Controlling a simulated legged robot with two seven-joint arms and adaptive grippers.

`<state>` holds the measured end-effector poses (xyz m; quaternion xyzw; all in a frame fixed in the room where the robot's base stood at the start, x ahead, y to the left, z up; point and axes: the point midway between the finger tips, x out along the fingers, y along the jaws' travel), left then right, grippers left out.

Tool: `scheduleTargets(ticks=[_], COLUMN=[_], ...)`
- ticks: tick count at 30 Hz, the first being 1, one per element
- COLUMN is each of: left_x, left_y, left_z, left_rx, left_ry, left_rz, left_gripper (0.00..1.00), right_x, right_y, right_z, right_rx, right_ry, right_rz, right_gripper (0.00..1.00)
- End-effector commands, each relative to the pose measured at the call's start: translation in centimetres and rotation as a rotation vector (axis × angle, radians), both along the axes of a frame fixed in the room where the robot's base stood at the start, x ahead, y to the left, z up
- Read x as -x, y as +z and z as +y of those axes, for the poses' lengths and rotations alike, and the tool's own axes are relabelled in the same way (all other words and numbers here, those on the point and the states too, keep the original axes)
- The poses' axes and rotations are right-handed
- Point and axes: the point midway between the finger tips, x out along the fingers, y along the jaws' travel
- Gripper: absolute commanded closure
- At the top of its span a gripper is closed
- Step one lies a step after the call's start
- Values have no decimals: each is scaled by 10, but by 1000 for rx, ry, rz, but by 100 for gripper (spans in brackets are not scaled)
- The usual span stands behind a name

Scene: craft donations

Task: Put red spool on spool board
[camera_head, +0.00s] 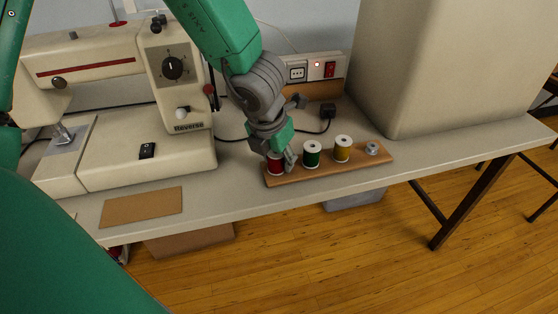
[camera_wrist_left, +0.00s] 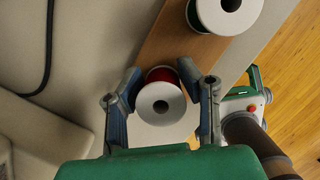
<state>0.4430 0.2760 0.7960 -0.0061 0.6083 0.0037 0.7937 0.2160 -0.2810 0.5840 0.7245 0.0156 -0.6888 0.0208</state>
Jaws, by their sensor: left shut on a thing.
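The red spool (camera_head: 276,167) is at the left end of the wooden spool board (camera_head: 332,171). My left gripper (camera_head: 283,158) reaches down from above and is shut on the red spool. In the left wrist view, the fingers flank the red spool's white-topped body (camera_wrist_left: 161,104) at the end of the board (camera_wrist_left: 180,45). I cannot tell whether the spool is fully seated or held slightly above the board. A green spool (camera_head: 312,153) and a yellow spool (camera_head: 342,149) stand upright on the board. My right gripper is out of view.
A grey bobbin-like piece (camera_head: 373,148) sits at the board's right end. A sewing machine (camera_head: 130,110) stands left, a large beige box (camera_head: 450,60) right. A power strip (camera_head: 313,72) and black plug (camera_head: 327,112) lie behind. A flat brown piece (camera_head: 141,207) lies near the front edge.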

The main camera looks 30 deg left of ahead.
Motion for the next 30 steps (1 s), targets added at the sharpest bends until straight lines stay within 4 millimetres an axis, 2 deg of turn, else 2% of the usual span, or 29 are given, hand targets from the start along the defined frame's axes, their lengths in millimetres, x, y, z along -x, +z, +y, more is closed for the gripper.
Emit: scheduleTargets(ticks=[4,5,6,17,20,30], left_x=[0,0,0,0,2,21], left_y=[-3,-2,-2,2,13,84], left_z=[0,0,0,0,0,0], left_rx=[0,0,0,0,1,3], left_ry=[0,0,0,0,2,1], left_rz=[1,0,0,0,-1,-2], left_gripper=[88,58,48,48,48,48], right_x=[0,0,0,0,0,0], right_y=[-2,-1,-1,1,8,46], right_z=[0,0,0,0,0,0], right_rx=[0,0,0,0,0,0], right_ry=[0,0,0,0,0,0], right_rz=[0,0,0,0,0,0], right_gripper=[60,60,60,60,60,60])
